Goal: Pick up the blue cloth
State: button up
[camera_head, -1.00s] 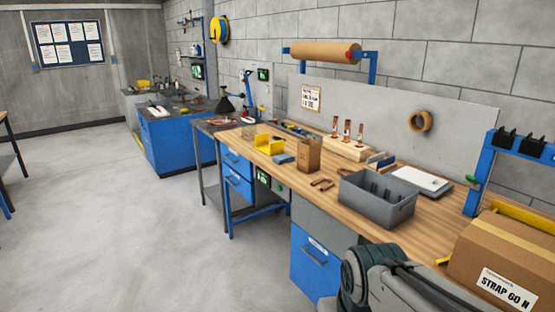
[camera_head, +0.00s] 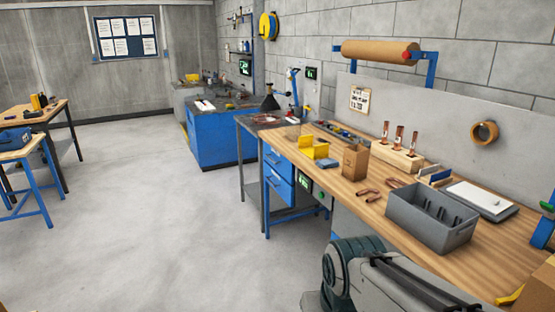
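A small flat blue-grey piece (camera_head: 327,163) lies on the wooden workbench (camera_head: 395,232), near its front edge. It looks like a folded blue cloth, but it is too small to be sure. It sits just right of a yellow bin (camera_head: 315,147) and left of a brown cardboard box (camera_head: 355,161). One of my arm links shows at the bottom right, in front of the workbench. My gripper is out of view.
A grey crate (camera_head: 428,222), bent copper pipes (camera_head: 368,195) and a wooden block with upright copper pieces (camera_head: 398,160) share the workbench. A blue cabinet (camera_head: 221,140) stands farther back. Blue-legged tables (camera_head: 30,147) stand at the left. The grey floor between is clear.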

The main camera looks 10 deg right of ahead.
aim_at(324, 164)
jog(key=u, duration=0.6)
jog(key=i, duration=1.5)
jog(key=z, duration=0.3)
jog(key=i, duration=1.15)
jog(key=z, duration=1.3)
jog(key=i, duration=0.4)
jog(key=z, duration=0.3)
